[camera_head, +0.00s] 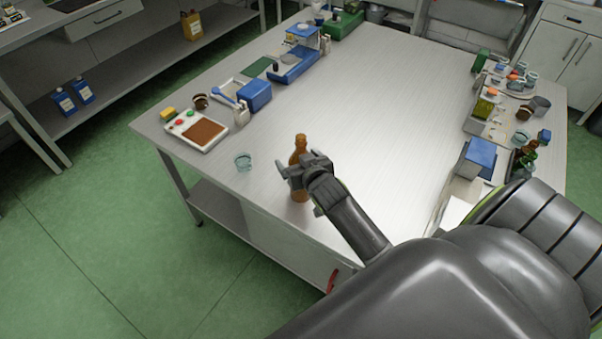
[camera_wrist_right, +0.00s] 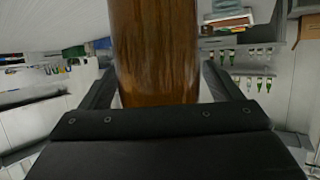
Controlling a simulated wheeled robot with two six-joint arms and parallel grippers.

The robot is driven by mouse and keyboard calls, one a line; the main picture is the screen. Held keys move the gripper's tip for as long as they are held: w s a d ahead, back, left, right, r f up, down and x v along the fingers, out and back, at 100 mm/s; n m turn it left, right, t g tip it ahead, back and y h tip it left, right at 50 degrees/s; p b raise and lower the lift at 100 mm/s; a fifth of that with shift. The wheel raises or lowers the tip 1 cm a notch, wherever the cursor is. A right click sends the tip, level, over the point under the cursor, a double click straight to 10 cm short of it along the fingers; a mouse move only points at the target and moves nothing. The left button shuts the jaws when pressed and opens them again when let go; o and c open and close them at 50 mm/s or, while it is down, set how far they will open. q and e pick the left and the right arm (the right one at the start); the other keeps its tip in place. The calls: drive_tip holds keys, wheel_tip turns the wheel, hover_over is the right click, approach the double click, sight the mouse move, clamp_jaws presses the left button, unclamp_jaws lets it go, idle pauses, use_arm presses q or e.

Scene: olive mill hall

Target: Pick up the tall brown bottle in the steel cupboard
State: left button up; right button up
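A tall brown bottle (camera_head: 301,146) stands upright at the near end of the steel table, which has a cupboard front (camera_head: 285,243) below its top. I see no bottle inside that cupboard. My right gripper (camera_head: 305,172) is at the bottle's middle, with its fingers on either side and partly hiding it. In the right wrist view the brown bottle (camera_wrist_right: 155,50) fills the space between the fingers. The fingertips lie very near its sides; whether they press on it is unclear. My left gripper is not in view.
A small glass (camera_head: 243,161) stands left of the bottle. A white device with a brown plate (camera_head: 200,132) and a blue box (camera_head: 256,95) lie farther left. Glassware and a blue-topped box (camera_head: 480,153) line the right edge. The table's middle is clear.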

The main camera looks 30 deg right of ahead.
drive_tip(key=c, duration=1.4)
drive_tip(key=shift+r, duration=0.1)
drive_tip(key=shift+c, duration=1)
drive_tip(key=shift+w+r, duration=0.1)
drive_tip(key=shift+r, duration=0.05)
